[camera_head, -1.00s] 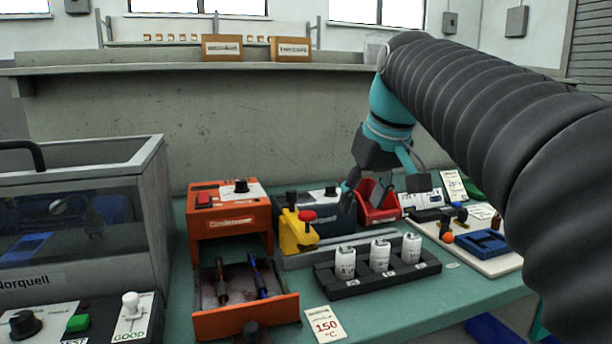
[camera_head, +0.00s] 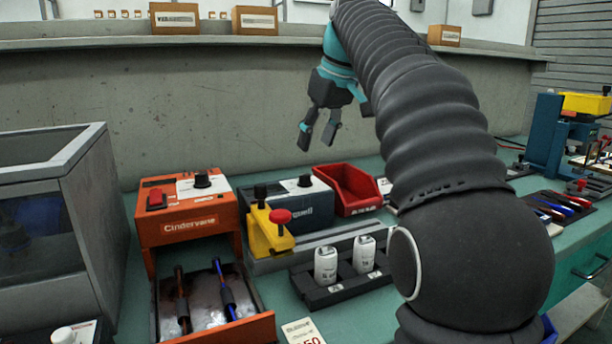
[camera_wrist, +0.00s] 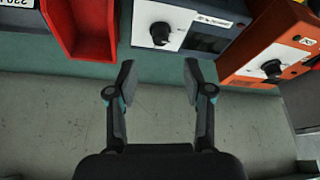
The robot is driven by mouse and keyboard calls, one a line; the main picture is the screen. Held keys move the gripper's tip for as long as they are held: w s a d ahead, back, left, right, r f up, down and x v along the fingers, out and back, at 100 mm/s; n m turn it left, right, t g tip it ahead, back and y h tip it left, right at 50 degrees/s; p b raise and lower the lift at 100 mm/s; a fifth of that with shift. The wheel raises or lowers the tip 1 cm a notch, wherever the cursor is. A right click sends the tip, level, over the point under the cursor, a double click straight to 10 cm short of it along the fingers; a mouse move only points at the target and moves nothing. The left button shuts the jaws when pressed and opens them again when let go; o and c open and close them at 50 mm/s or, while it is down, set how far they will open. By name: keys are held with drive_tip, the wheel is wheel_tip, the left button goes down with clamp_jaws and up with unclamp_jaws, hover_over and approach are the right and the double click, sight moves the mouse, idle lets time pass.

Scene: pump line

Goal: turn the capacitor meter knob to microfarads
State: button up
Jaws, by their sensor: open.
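A dark blue box (camera_head: 318,208), which seems to be the capacitor meter, stands on the teal bench behind the yellow clamp. Its black knob (camera_head: 305,181) sits on a white top panel. In the wrist view the knob (camera_wrist: 160,33) shows beyond my fingertips, roughly centred between them, with its pointer markings too small to read. My gripper (camera_head: 317,140) is open and empty, above and behind the blue box in the head view. Its two fingers (camera_wrist: 159,76) are spread apart in the wrist view and touch nothing.
An orange Cindervane unit (camera_head: 190,220) with its own knob and open drawer stands left. A red bin (camera_head: 352,188) is right of the blue box. A yellow clamp (camera_head: 268,235) and a rack of white capacitors (camera_head: 345,285) stand in front. A concrete wall rises behind.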

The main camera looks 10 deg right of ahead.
sight(305, 175)
drive_tip(key=b+x, duration=0.1)
drive_tip(key=x, duration=0.7)
drive_tip(key=shift+a+f+b, duration=0.1)
drive_tip(key=shift+f+b, duration=0.3)
clamp_jaws()
